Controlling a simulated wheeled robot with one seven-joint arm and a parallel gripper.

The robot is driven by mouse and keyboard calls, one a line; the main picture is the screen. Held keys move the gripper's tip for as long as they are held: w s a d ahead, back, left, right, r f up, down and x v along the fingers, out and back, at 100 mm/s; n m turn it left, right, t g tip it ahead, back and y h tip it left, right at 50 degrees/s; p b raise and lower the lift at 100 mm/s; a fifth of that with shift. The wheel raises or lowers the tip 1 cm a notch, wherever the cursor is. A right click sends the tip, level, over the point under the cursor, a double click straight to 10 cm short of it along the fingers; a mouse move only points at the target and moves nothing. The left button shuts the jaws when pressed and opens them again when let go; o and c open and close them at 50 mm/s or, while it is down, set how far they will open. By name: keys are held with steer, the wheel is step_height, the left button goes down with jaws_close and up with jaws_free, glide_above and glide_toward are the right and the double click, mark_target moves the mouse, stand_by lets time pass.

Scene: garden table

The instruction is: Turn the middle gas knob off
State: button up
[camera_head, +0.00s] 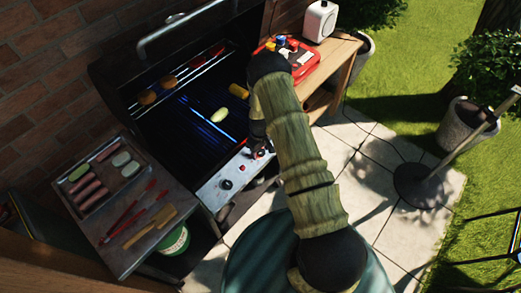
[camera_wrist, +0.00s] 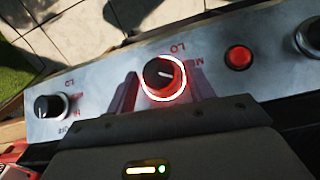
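The middle gas knob (camera_wrist: 163,78) is black with a lit red-white ring and sits in the centre of the wrist view. Its white pointer mark faces right in that view, away from the LO lettering above it. My gripper (camera_wrist: 163,90) has one finger on each side of the knob, with gaps seeming to show between fingers and knob. In the head view, my gripper (camera_head: 259,141) is at the front control panel (camera_head: 213,193) of the grill, and my arm hides part of that panel.
Another knob (camera_wrist: 48,106) is at left in the wrist view; a red button (camera_wrist: 238,57) and a ringed knob (camera_wrist: 311,38) are at right. The open grill (camera_head: 192,112) holds food. A side shelf (camera_head: 128,262) carries a tray and utensils.

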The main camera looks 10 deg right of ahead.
steer(key=c, duration=0.8)
steer(key=shift+w+d+f+m+y+b, duration=0.15)
steer(key=shift+m+y+b, duration=0.15)
steer(key=shift+b, duration=0.4)
steer(key=shift+f+m+g+y+b, duration=0.1)
steer(key=shift+m+g+y+b, duration=0.25)
steer(key=shift+b, duration=0.4)
steer(key=m+y+b, duration=0.1)
steer(key=b, duration=0.1)
steer(key=m+g+y+b, duration=0.1)
steer(key=b, duration=0.1)
steer(key=shift+d+f+m, duration=0.1)
steer(key=shift+d+m, duration=0.15)
steer(key=m+y+b, duration=0.2)
steer(key=b, duration=0.1)
steer(key=shift+w+d+g, duration=0.1)
steer(key=shift+d+g, duration=0.05)
steer(key=shift+g, duration=0.1)
steer(key=shift+d+m+y+b, duration=0.1)
steer(key=shift+m+y+b, duration=0.7)
steer(key=shift+m, duration=0.3)
